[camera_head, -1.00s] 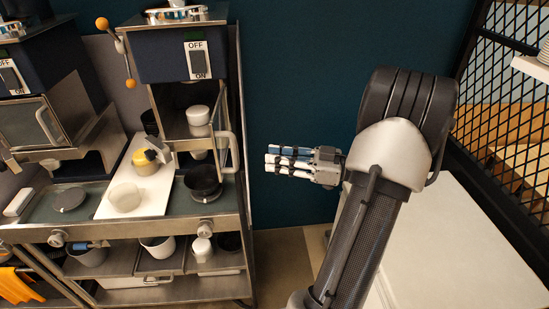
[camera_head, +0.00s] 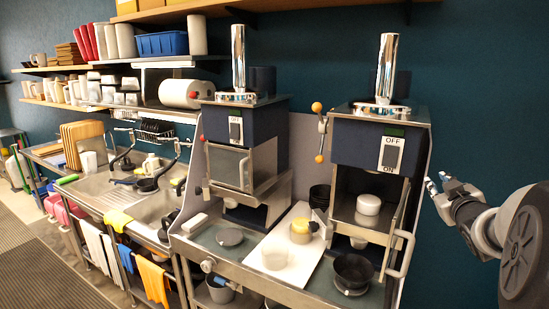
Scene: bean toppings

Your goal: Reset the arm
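My gripper (camera_head: 438,184) shows at the right of the head view, in front of the dark teal wall. It is to the right of the right-hand machine (camera_head: 378,150) and apart from it. Its fingers point left and up. I see nothing held between them. The fingers are small and partly seen edge-on, so I cannot tell how far apart they are. My arm comes in from the right edge.
A steel counter (camera_head: 228,262) holds two dark-blue machines. A white board (camera_head: 302,262) carries a clear cup (camera_head: 275,257) and a yellow-topped container (camera_head: 300,231). A black bowl (camera_head: 353,270) stands right of it. A sink (camera_head: 155,208) and shelves are at left.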

